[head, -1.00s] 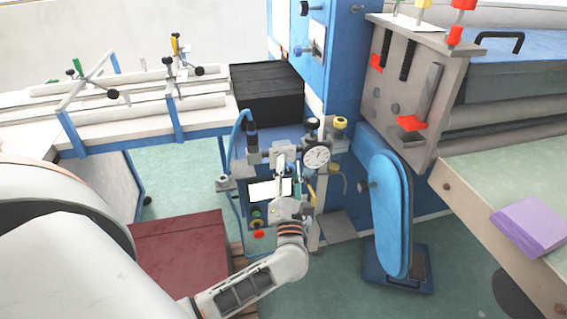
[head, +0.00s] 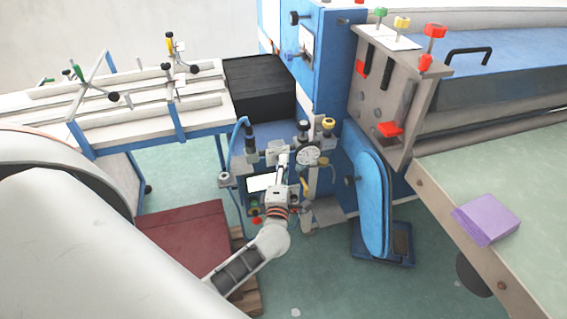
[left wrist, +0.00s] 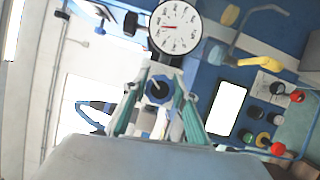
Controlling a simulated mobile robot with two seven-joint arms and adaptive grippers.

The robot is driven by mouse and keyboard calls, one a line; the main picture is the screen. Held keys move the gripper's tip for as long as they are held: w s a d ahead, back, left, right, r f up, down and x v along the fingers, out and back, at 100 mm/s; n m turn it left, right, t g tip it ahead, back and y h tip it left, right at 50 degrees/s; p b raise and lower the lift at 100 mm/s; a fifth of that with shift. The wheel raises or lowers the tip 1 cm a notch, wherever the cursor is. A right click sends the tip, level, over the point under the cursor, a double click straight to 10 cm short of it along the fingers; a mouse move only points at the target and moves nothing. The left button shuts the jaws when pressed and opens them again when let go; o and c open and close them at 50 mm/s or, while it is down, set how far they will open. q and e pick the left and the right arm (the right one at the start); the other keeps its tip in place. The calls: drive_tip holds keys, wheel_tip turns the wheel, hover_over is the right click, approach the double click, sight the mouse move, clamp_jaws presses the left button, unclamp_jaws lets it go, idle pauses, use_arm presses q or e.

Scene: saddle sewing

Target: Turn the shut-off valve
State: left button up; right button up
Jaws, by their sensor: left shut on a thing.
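My left gripper (head: 283,162) reaches up to the blue machine's service panel, just left of and below the white dial gauge (head: 307,155). In the left wrist view its two teal-padded fingers (left wrist: 160,92) close around a blue round knob with a dark centre (left wrist: 158,88), apparently the shut-off valve. The gauge (left wrist: 175,27) sits just above it there. The fingers and wrist hide the valve in the head view. A yellow lever (left wrist: 262,61) on a pipe is to the right of the fingers, apart from them. My right gripper is not in view.
A lit display (left wrist: 226,107) and several coloured buttons (left wrist: 262,140) are beside the fingers. A black box (head: 262,88) is behind, a dark red crate (head: 185,245) at lower left. A blue oval guard (head: 370,205) and a table with a purple block (head: 487,218) are right.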

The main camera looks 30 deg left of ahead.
use_arm(q)
drive_tip(key=shift+m, duration=0.5)
drive_tip(key=o, duration=1.1)
drive_tip(key=v, duration=1.2)
drive_tip(key=shift+r, duration=0.25)
